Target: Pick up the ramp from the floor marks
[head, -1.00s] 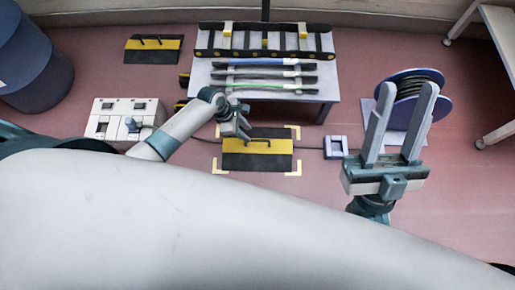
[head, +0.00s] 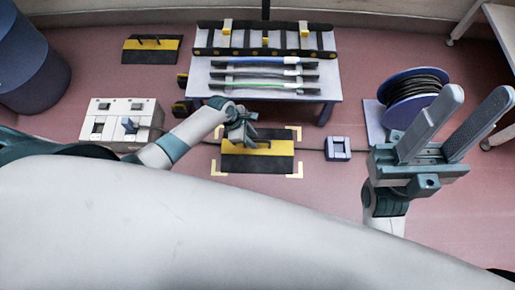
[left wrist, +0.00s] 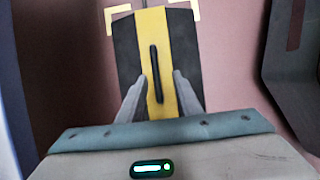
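The ramp (head: 272,161) is a black block with a yellow band and a black bar handle. It lies on the floor inside pale yellow corner marks (head: 296,174). My left gripper (head: 246,141) is over the upper left part of the ramp. In the left wrist view the ramp (left wrist: 184,62) lies ahead, and the open fingers of my left gripper (left wrist: 160,98) stand either side of the handle (left wrist: 155,73). I cannot tell how far above it they are. My right gripper (head: 478,124) is open and empty at the right, away from the ramp.
A low table (head: 327,88) behind the ramp bears cables and a black rack. A second black-and-yellow ramp (head: 152,50) lies at back left. A switch box (head: 104,122), a small blue-grey frame (head: 338,149) and a cable reel (head: 415,92) stand nearby. A cable runs along the floor.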

